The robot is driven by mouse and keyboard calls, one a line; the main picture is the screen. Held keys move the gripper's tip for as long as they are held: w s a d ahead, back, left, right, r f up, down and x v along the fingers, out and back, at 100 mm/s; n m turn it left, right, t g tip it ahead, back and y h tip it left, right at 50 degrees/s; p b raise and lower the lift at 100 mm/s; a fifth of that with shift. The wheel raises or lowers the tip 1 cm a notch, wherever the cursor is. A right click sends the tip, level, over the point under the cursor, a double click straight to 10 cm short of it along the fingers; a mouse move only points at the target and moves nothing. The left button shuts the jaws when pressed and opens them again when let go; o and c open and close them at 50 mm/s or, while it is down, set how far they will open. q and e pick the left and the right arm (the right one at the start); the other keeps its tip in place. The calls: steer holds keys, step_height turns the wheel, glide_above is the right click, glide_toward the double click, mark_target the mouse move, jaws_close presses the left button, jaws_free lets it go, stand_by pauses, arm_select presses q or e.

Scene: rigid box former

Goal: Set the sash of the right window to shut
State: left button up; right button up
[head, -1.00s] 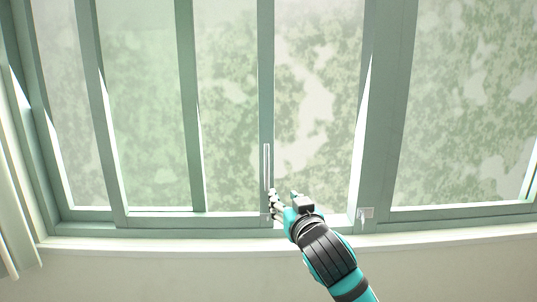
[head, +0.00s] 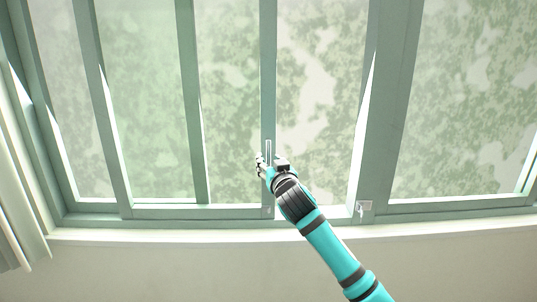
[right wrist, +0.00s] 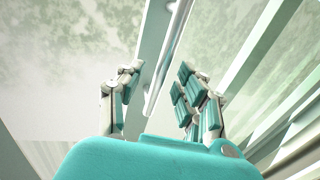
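The green-framed window fills the head view. Its sash stile (head: 268,80) stands left of the thick post (head: 385,110), with a wide span between them. A slim pale vertical handle (head: 268,150) sits on the stile. My right gripper (head: 266,162) is at the lower part of this handle. In the right wrist view the handle bar (right wrist: 168,62) runs between the parted fingers of the right gripper (right wrist: 160,90); neither side is clearly closed on it. Contact cannot be told. The left gripper is not in view.
A small pale latch (head: 364,207) sits at the foot of the thick post. The sill (head: 180,236) runs below the frame. A pale curtain (head: 14,225) hangs at the far left. Another pane (head: 465,110) lies right of the post.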

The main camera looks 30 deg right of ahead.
steer(key=shift+x, duration=0.95)
jaws_close()
steer(key=shift+f, duration=0.1)
